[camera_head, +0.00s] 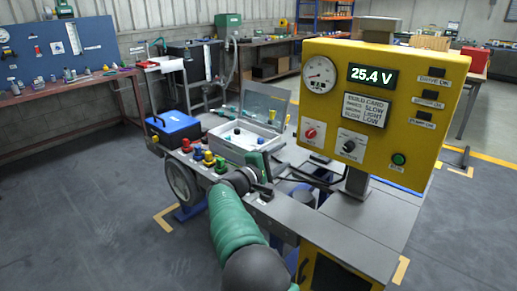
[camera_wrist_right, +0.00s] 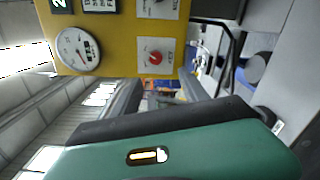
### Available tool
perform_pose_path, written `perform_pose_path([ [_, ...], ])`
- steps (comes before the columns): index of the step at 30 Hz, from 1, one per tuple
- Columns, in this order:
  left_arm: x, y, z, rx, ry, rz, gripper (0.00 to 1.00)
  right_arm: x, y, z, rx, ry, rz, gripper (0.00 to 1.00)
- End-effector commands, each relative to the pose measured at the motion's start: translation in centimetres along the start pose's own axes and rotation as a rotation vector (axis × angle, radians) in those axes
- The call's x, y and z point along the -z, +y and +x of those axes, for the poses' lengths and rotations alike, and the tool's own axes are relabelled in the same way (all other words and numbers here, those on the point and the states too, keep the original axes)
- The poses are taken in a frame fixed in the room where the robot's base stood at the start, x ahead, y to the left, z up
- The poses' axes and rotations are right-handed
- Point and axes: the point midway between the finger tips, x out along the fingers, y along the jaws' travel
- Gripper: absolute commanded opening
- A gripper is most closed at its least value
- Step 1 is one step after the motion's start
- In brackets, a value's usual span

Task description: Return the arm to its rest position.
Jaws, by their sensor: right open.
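My right arm reaches up from the bottom middle of the head view, with a green sleeve-like link. My right gripper (camera_head: 268,172) is over the grey chassis bench, left of the yellow control panel (camera_head: 430,75). In the right wrist view my right gripper (camera_wrist_right: 163,92) has its two grey fingers apart, with nothing seen between them. The panel (camera_wrist_right: 110,40) with its red knob (camera_wrist_right: 155,58) shows beyond the fingers. My left gripper is not in view.
An open white case (camera_head: 238,150), a blue box (camera_head: 173,127) and several coloured fittings (camera_head: 208,158) stand on the grey bench (camera_head: 310,222) beside the gripper. The panel rises on a post at right. The floor (camera_head: 80,200) at left is clear.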

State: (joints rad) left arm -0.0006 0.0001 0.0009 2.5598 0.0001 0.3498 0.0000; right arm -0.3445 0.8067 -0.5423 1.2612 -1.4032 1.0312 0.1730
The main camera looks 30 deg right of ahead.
Motion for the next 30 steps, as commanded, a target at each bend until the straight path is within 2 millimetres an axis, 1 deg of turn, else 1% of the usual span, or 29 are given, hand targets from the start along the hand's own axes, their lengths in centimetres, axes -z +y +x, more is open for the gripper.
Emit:
perform_pose_path([
  [3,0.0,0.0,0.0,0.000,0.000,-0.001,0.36,0.1,0.1,-0.4,0.002,0.003,0.001,0.52],
  [5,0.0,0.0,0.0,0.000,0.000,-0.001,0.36,-0.2,-0.9,-0.3,0.036,0.006,0.004,0.52],
  [7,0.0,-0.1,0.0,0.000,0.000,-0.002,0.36,-1.1,-3.7,0.1,0.137,0.016,0.020,0.52],
  [8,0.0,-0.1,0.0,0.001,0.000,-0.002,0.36,-1.6,-5.5,0.0,0.202,0.024,0.030,0.52],
  [9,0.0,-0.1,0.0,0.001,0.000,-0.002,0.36,-2.5,-8.4,-0.3,0.306,0.038,0.051,0.52],
  [11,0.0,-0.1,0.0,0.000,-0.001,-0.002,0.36,-3.8,-13.2,-1.9,0.487,0.066,0.095,0.52],
  [12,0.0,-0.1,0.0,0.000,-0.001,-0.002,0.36,-4.6,-16.4,-3.7,0.613,0.088,0.133,0.52],
  [14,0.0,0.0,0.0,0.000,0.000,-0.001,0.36,-5.7,-20.4,-7.2,0.789,0.118,0.197,0.52],
  [15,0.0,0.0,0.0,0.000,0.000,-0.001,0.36,-6.4,-22.6,-9.7,0.894,0.134,0.240,0.52],
  [17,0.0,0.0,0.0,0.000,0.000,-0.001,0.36,-7.3,-25.1,-13.6,1.030,0.152,0.303,0.52],
  [18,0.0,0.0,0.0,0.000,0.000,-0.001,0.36,-8.0,-26.4,-16.0,1.108,0.159,0.344,0.52],
  [20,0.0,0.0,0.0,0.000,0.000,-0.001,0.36,-8.9,-27.9,-19.4,1.210,0.166,0.406,0.52],
  [21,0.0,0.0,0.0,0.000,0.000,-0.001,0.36,-9.6,-28.6,-21.6,1.270,0.167,0.446,0.52],
  [23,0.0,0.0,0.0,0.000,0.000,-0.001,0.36,-10.8,-29.7,-24.6,1.350,0.160,0.508,0.52],
  [24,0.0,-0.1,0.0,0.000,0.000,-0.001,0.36,-11.6,-30.3,-26.4,1.397,0.154,0.550,0.52],
  [27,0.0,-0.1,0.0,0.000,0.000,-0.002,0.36,-13.9,-31.9,-30.5,1.494,0.123,0.659,0.52],
  [28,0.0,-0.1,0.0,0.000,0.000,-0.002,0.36,-14.7,-32.3,-31.5,1.517,0.110,0.692,0.52],
  [29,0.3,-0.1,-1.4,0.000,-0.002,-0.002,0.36,-15.2,-31.0,-31.9,1.525,0.106,0.710,0.52],
  [30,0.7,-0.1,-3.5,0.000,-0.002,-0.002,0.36,-15.5,-28.9,-31.6,1.522,0.108,0.704,0.52],
])
